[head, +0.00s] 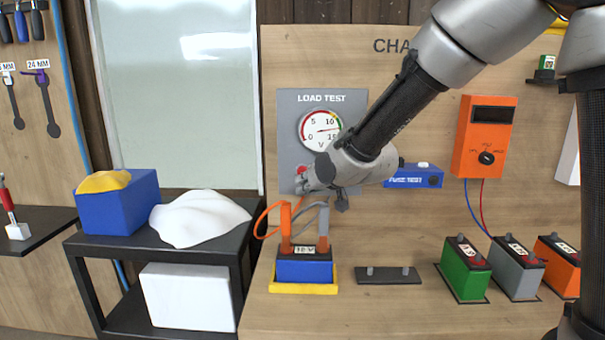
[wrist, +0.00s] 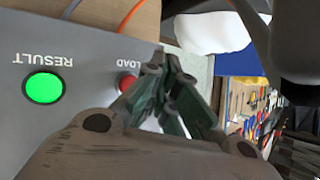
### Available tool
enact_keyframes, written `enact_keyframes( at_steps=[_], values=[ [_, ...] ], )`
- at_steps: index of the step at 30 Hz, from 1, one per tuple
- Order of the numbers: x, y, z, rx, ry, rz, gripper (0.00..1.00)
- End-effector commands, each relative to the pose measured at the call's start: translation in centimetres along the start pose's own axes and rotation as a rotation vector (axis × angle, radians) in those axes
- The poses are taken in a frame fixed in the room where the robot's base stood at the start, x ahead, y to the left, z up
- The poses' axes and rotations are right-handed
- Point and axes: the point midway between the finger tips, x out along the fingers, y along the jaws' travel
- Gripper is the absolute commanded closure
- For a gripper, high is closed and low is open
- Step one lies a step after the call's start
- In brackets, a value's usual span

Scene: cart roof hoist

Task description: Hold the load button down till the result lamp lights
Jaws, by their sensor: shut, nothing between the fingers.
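The grey load test panel (head: 290,120) stands upright on the back board. Its gauge (head: 320,130) has its needle pointing right, past the 10. The red load button (wrist: 127,82) shows in the wrist view beside my fingers, partly covered; a bit of red also shows in the head view (head: 301,169). The result lamp (wrist: 44,87) is bright green and looks lit; my arm hides it in the head view. My gripper (head: 302,184) is shut and empty, its tips (wrist: 168,62) close at the button. I cannot tell whether they touch it.
A blue battery (head: 304,270) with orange and grey clamps sits in a yellow tray below the panel. Green (head: 464,268), grey (head: 516,268) and orange batteries stand at right. An orange meter (head: 483,135) hangs above. A dark cart (head: 238,245) is at left.

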Motion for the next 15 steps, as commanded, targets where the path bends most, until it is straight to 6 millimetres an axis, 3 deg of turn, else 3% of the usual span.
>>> enact_keyframes(
  at_steps=[6, 15],
  values=[
    [-1.3, -1.0, 0.9, 0.000, 0.000, -0.001, 1.00],
    [-1.6, -1.1, 1.2, 0.000, -0.001, 0.000, 1.00]
  ],
)
